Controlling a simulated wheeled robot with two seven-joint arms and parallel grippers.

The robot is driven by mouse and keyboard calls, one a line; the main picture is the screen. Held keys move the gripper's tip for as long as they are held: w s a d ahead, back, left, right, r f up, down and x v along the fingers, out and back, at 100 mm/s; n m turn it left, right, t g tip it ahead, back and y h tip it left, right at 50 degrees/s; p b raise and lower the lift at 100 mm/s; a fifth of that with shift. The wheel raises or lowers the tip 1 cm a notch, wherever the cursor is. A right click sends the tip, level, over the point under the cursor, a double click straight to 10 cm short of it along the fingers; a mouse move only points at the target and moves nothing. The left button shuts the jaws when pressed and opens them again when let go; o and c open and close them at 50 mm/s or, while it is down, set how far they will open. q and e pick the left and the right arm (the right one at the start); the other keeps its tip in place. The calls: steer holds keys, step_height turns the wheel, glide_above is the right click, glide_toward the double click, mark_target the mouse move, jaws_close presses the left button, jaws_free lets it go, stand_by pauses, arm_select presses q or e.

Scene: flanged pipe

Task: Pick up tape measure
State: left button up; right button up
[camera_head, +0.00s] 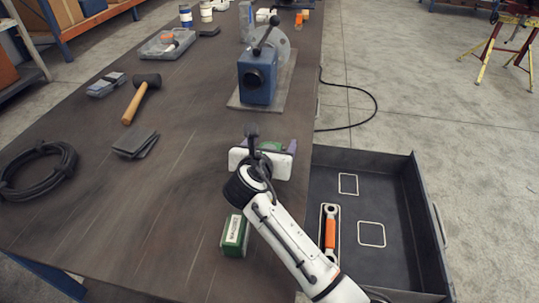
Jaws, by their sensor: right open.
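My right gripper (269,144) is over the table, right of its middle and near the right edge. Its fingers are spread apart, so it is open. A small green object (270,146) shows just beyond the white gripper body, between the fingers. It is mostly hidden, and I cannot tell for sure that it is the tape measure, nor whether the fingers touch it. My left gripper is not in view.
A green box (235,235) lies beside my right arm. A hammer (141,98), grey pads (136,143) and a black cable coil (38,170) lie left. An open drawer (398,240) on the right holds an orange-handled tool (330,232).

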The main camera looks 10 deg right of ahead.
steer(key=c, duration=1.3)
steer(key=shift+r, duration=0.1)
